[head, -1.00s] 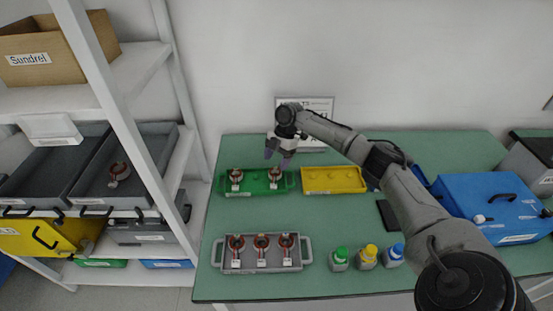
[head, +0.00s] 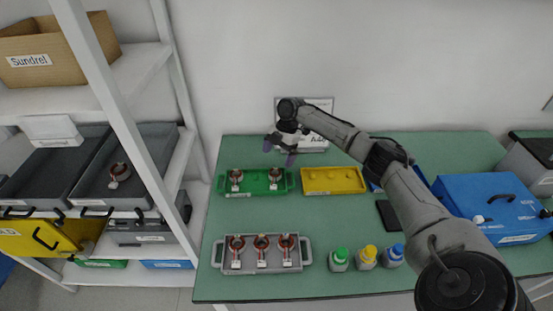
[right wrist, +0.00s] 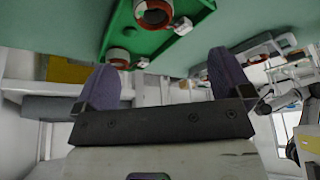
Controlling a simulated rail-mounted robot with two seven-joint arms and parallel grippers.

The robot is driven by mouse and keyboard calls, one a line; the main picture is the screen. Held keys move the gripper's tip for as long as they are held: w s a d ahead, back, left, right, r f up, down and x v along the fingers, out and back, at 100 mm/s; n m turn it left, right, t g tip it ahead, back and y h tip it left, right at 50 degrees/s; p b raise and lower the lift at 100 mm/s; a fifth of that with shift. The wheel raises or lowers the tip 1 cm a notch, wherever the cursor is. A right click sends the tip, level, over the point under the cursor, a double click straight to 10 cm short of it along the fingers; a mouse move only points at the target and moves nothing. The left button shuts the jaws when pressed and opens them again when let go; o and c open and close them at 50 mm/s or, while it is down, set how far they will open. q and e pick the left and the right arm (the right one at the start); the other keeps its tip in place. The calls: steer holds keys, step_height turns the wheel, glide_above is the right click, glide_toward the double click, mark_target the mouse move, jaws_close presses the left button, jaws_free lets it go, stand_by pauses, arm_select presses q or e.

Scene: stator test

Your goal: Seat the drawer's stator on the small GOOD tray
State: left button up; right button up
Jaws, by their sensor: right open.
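One copper-and-dark stator (head: 119,172) with a white tag lies in the open grey drawer (head: 92,196) of the left rack. The small green tray (head: 255,188) on the table holds two upright stators, a left one (head: 236,177) and a right one (head: 274,177). My right gripper (head: 279,153) is open and empty, just behind and above the right stator. In the right wrist view its purple fingers (right wrist: 166,82) are spread with nothing between them, and the green tray (right wrist: 170,45) shows beyond. My left gripper is not in view.
A grey tray (head: 218,253) with three stators stands at the front. An empty yellow tray (head: 334,181) sits right of the green one. Bottles (head: 367,256), a blue case (head: 488,200) and a wall-side sign (head: 318,107) stand around. The rack post (head: 125,125) rises before the drawer.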

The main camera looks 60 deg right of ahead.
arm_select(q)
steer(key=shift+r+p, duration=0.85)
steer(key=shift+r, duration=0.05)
arm_select(e)
steer(key=v, duration=1.1)
steer(key=shift+r, duration=0.2)
steer(key=shift+d, duration=0.1)
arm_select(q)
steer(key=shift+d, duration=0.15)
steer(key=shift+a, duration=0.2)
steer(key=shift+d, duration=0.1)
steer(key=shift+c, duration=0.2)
